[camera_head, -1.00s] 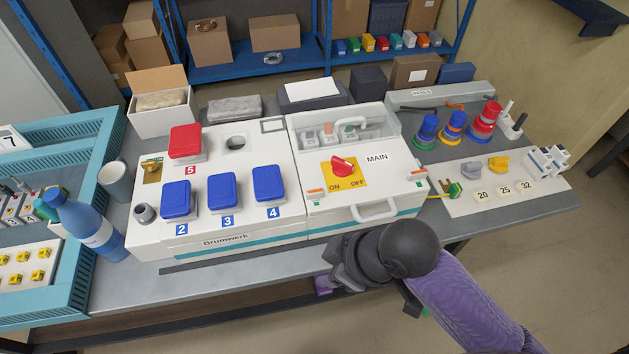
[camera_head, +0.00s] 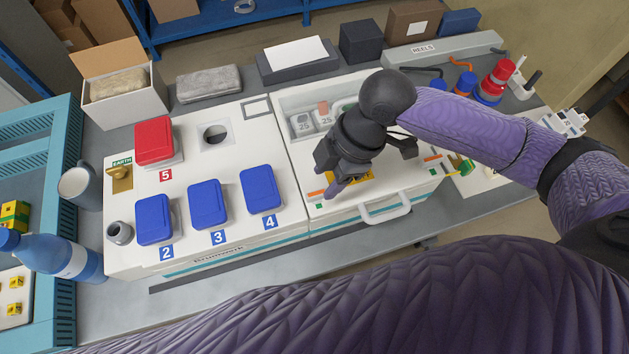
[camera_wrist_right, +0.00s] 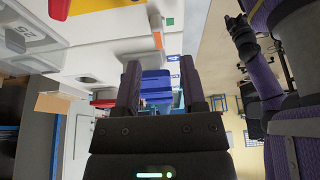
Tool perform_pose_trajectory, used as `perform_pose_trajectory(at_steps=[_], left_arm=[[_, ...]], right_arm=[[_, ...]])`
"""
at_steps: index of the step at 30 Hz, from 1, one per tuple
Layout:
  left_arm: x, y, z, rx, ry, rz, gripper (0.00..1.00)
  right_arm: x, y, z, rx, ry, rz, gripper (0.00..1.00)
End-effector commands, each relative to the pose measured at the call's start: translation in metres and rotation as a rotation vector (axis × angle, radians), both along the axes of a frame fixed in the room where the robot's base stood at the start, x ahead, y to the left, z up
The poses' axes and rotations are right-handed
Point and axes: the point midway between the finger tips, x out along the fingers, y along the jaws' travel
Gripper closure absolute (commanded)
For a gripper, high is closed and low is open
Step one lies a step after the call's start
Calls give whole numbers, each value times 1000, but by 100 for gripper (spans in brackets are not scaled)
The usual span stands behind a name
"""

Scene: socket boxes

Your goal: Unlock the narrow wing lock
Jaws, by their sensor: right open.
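The white MAIN box (camera_head: 300,165) carries small orange-and-green latches at its front: one at the left (camera_head: 316,194) and one at the right (camera_head: 433,158). I cannot tell which fitting is the narrow wing lock. My right gripper (camera_head: 345,184) is open over the box front, near the left latch. It hides most of the yellow ON/OFF plate (camera_head: 366,178) and its red knob. In the right wrist view, its fingers (camera_wrist_right: 160,78) have nothing gripped between them, and an orange latch strip (camera_wrist_right: 157,40) shows just beyond. A dark hand, apparently my left gripper (camera_wrist_right: 241,36), shows there, its jaws unclear.
Blue covers (camera_head: 206,204) and a red cover (camera_head: 154,140) stand on the white panel left of the box. A white handle (camera_head: 385,210) sticks out in front.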

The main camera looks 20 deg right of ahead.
Motion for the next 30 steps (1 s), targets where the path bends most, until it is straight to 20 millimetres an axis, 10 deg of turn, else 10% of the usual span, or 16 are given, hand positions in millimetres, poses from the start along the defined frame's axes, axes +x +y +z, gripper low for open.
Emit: perform_pose_trajectory(at_steps=[6,16,24,30], left_arm=[[-1,-4,-13,-6,5,2,0],[3,-5,-13,-8,-6,0,0],[5,2,-13,2,-9,-3,0],[4,4,-13,5,-8,-3,0]], right_arm=[[0,16,-39,0,0,-1,47],[-1,18,-44,0,-1,-2,47],[-1,18,-44,0,-1,-1,100],[-1,18,-44,0,-1,-1,100]])
